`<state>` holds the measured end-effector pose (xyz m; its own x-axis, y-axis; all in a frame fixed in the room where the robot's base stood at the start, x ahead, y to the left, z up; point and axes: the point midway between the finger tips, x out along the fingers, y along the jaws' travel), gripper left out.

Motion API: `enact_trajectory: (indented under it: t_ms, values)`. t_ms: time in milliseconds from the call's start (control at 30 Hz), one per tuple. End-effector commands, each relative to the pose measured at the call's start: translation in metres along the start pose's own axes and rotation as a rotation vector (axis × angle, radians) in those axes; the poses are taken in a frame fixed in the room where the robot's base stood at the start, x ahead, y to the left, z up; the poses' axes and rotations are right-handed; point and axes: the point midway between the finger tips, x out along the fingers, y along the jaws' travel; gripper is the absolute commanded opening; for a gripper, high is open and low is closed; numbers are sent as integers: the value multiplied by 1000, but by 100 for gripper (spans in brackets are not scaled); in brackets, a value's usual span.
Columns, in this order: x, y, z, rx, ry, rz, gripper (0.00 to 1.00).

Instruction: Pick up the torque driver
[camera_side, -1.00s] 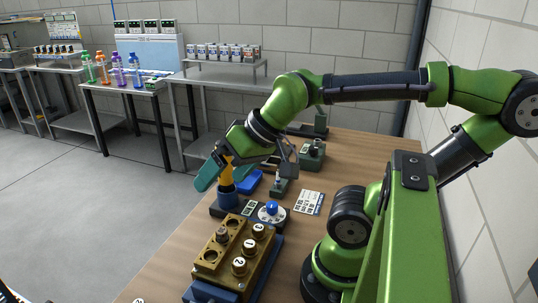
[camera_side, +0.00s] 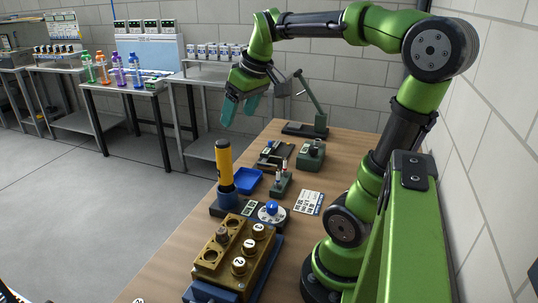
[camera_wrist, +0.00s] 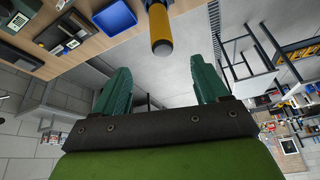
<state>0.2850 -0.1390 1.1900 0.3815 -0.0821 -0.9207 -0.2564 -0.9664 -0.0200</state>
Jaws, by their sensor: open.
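A brass block (camera_side: 232,262) with numbered caps stands in front of the holder. A blue tray (camera_side: 248,181), a dial with a blue knob (camera_side: 272,212), a white card (camera_side: 309,202) and small fixtures (camera_side: 311,155) lie on the table (camera_side: 345,150). The air around my gripper is clear.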

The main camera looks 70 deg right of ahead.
Motion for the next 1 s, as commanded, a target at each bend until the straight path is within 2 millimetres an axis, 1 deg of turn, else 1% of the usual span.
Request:
enact_trajectory:
  t_ms: [33, 67, 167, 267, 500, 600, 700, 867, 1000]
  values:
    - [-3, -1, 0, -34, -1, 0, 74]
    - [-1, -1, 1, -48, -8, -3, 74]
    - [9, -2, 3, -68, -16, -6, 74]
    - [28, -2, 4, -67, -17, -7, 74]
    - [81, -3, 4, -66, -16, -7, 74]
    - [98, -3, 3, -66, -14, -7, 74]
    - [109, -3, 3, -65, -12, -7, 74]
    - [118, -3, 3, -65, -12, -6, 74]
    - [138, -2, -1, -66, -14, -7, 74]
